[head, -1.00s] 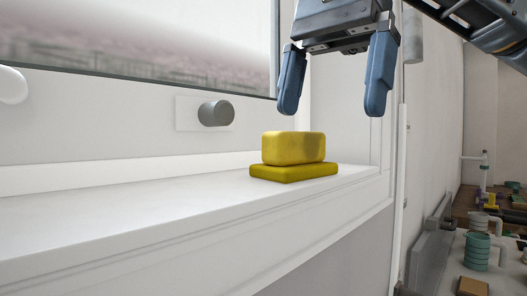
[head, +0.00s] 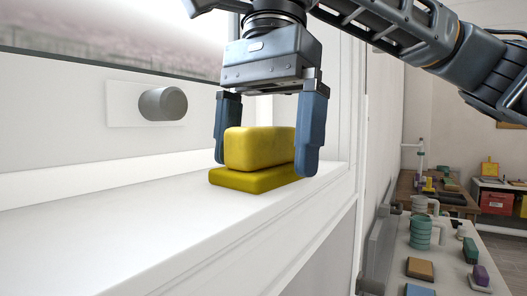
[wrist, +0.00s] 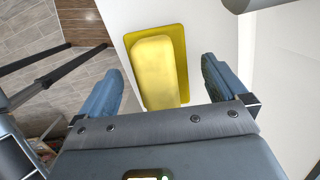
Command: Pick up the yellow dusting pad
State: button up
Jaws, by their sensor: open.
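The yellow dusting pad (head: 258,149) is a rounded block lying on a flatter, darker yellow base (head: 250,180) on the white sill. It also shows in the wrist view (wrist: 155,68), with the base's edge (wrist: 181,45) around it. I cannot tell whether the two yellow parts are joined. My gripper (head: 264,168) points down over the pad with its blue fingers apart, one on each side. In the head view the left finger is partly behind the pad and the right finger is just right of it. The wrist view (wrist: 160,88) shows gaps beside both fingers.
The white sill (head: 120,230) is clear to the left of the pad. A grey round knob (head: 163,103) sticks out from the window frame behind it. The sill ends at a front edge, with a lower bench (head: 440,262) holding small objects at the right.

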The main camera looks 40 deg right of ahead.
jog(key=shift+f, duration=0.25)
jog(key=shift+f, duration=0.2)
jog(key=shift+c, duration=0.2)
jog(key=c, duration=1.1)
jog(key=shift+c, duration=0.2)
notch_tip(320, 180, up, 10)
jog(key=shift+r+b, duration=0.2)
jog(key=shift+b, duration=0.15)
jog(key=o, duration=0.6)
jog(key=shift+c, duration=0.2)
jog(key=c, duration=0.4)
jog(key=shift+s, duration=0.15)
